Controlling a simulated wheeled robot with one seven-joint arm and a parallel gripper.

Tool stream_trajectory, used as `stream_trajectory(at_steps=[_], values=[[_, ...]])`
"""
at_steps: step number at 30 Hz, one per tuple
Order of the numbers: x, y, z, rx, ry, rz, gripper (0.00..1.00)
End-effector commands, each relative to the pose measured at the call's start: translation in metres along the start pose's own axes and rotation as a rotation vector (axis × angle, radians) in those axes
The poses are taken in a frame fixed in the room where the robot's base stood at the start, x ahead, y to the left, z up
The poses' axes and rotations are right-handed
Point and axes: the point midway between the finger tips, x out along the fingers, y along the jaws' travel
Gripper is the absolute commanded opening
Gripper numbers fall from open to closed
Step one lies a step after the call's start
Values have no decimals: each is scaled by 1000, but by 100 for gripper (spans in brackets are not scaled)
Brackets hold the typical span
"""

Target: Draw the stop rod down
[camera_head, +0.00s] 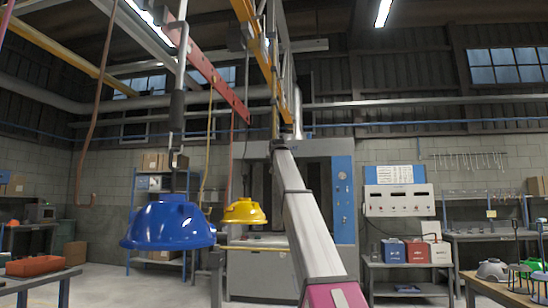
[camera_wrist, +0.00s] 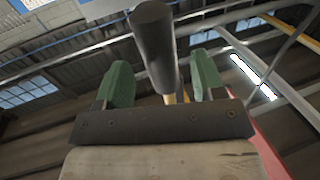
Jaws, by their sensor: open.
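A dark grey round rod (camera_wrist: 155,45), likely the stop rod, shows in the wrist view with its blunt end towards the camera. It lies between the two green fingers of my gripper (camera_wrist: 163,78), with a visible gap on each side. My gripper is open and its fingers point up towards the roof. In the head view my arm reaches up, and my gripper (camera_head: 278,134) is small and dark at its top, beneath the yellow overhead rail (camera_head: 257,40). The rod's detail there is too small to tell.
A blue hood (camera_head: 168,222) hangs at left, and a yellow hood (camera_head: 244,211) hangs farther back. A red overhead beam (camera_head: 215,78) runs across the upper left. Workbenches stand at left and right; a grey cabinet (camera_head: 258,270) stands behind my arm.

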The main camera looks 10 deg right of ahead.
Motion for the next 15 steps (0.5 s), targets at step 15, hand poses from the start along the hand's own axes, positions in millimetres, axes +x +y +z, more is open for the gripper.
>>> stream_trajectory(at_steps=[15], values=[[-57, 0, 1, 0, -1, 0, 63]])
